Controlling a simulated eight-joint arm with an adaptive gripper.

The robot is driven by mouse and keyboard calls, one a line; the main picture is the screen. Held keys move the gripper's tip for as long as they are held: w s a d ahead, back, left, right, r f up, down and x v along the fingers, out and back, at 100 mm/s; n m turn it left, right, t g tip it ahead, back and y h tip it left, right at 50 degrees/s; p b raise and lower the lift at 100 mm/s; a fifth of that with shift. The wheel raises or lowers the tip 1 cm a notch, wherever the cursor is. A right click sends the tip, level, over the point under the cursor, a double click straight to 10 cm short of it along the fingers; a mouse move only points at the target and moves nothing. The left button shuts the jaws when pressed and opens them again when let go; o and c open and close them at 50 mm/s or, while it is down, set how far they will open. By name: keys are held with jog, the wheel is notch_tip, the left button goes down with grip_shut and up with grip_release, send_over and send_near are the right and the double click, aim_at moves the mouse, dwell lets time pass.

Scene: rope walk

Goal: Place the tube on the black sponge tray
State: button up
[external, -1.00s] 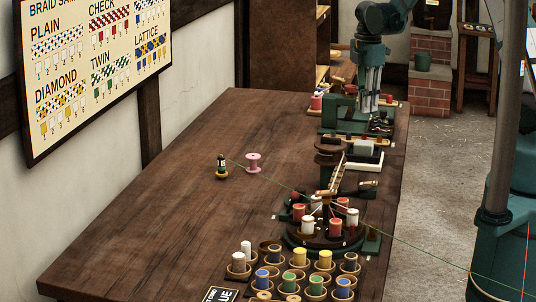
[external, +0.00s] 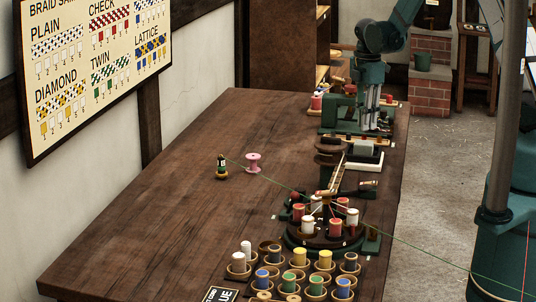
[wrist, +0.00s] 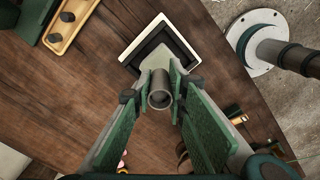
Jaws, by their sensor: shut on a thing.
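The tube (wrist: 160,97) is a short grey cylinder with a dark open end in the wrist view. My gripper (wrist: 161,88) is shut on it, with a green finger on each side. The tray (wrist: 186,39) has a white rim and a black inside with a grey-green patch; it lies just beyond the fingertips. The fingers and tube overlap its near edge in the picture; I cannot tell whether they touch it. In the external view my gripper (external: 368,122) points down over the far right of the bench; the tube cannot be made out there.
A white item (external: 362,160) sits just in front of my gripper. Nearer are a round spool stand (external: 325,232) and several spools in cups. A pink spool (external: 253,163) and a small dark figure (external: 221,168) stand mid-bench. A thin green line crosses the bench. The left side is clear.

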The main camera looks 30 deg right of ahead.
aim_at(364, 142)
jog(key=shift+f, duration=0.1)
jog(key=shift+f, duration=1.95)
jog(key=shift+f, duration=0.2)
jog(key=o, duration=0.7)
jog(key=shift+r, duration=0.2)
jog(key=shift+r, duration=6)
